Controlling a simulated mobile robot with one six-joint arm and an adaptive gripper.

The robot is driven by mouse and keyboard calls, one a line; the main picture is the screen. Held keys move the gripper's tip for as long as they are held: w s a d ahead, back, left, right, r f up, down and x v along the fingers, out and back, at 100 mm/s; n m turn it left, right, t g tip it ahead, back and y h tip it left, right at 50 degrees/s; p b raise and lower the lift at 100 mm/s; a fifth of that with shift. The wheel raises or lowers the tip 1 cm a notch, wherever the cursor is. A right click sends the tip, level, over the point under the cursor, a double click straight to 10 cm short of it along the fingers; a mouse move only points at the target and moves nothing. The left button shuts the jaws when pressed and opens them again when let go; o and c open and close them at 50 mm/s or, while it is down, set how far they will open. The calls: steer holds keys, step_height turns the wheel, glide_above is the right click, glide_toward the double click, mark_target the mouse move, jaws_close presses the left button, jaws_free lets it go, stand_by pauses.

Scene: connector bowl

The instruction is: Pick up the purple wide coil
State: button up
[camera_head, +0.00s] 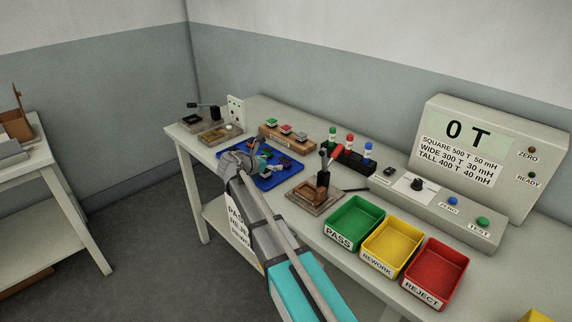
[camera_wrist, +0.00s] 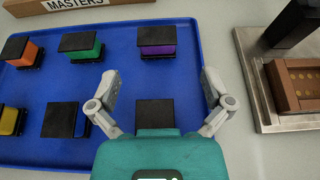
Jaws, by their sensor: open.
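In the wrist view, the purple coil (camera_wrist: 158,45) has a black top plate and stands on the blue tray (camera_wrist: 125,80) near its upper right corner. My gripper (camera_wrist: 160,80) is open and empty, its two fingers spread wide. The purple coil lies beyond the fingertips, roughly centred between them and apart from both. Another dark-topped coil (camera_wrist: 155,112) is between the fingers, partly hidden by the gripper body. In the head view, my gripper (camera_head: 238,160) is over the left part of the blue tray (camera_head: 285,174), and I cannot single out the purple coil.
Green (camera_wrist: 82,46), orange (camera_wrist: 22,52), yellow (camera_wrist: 10,120) and blue (camera_wrist: 68,120) coils share the tray. A metal-based fixture (camera_wrist: 262,100) stands close to its right. Green (camera_head: 355,222), yellow (camera_head: 391,246) and red (camera_head: 434,272) bins are further right, before the tester (camera_head: 440,205).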

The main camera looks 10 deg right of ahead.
mark_target(282, 160)
steer(key=shift+w+b+x, duration=0.2)
steer(key=shift+b+x, duration=0.65)
steer(key=shift+x, duration=1.75)
steer(key=shift+a+r, duration=0.1)
steer(key=shift+r, duration=0.05)
steer(key=c, duration=1.1)
